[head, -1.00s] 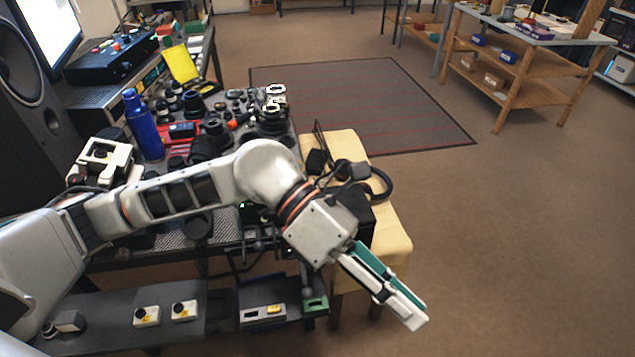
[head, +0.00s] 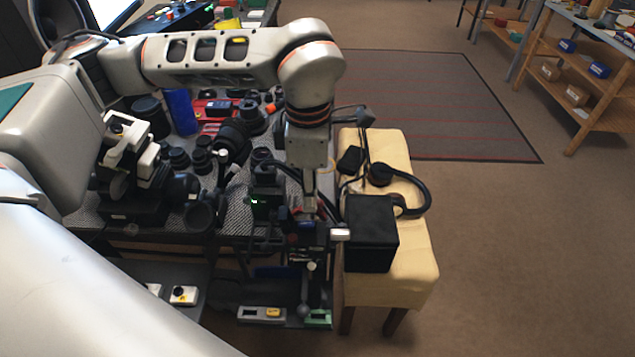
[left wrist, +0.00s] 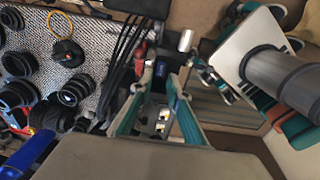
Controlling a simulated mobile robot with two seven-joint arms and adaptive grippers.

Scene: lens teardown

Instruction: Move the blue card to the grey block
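My left gripper (head: 308,212) points down over the front right edge of the workbench. In the left wrist view its two fingers (left wrist: 162,78) stand apart with a gap between them. A small blue piece, probably the blue card (left wrist: 173,92), shows between the fingers, close to the right one; I see no grip on it. A small pale grey block, possibly the grey block (head: 340,234), is just right of the gripper in the head view; it also shows beyond the fingertips in the left wrist view (left wrist: 186,40). My right gripper is not identifiable in either view.
A black box (head: 370,236) and headphones (head: 410,192) rest on the cream stool (head: 410,272), close right of the gripper. Lenses (head: 232,140) and a blue cylinder (head: 181,112) crowd the bench. A lower shelf (head: 228,292) lies beneath.

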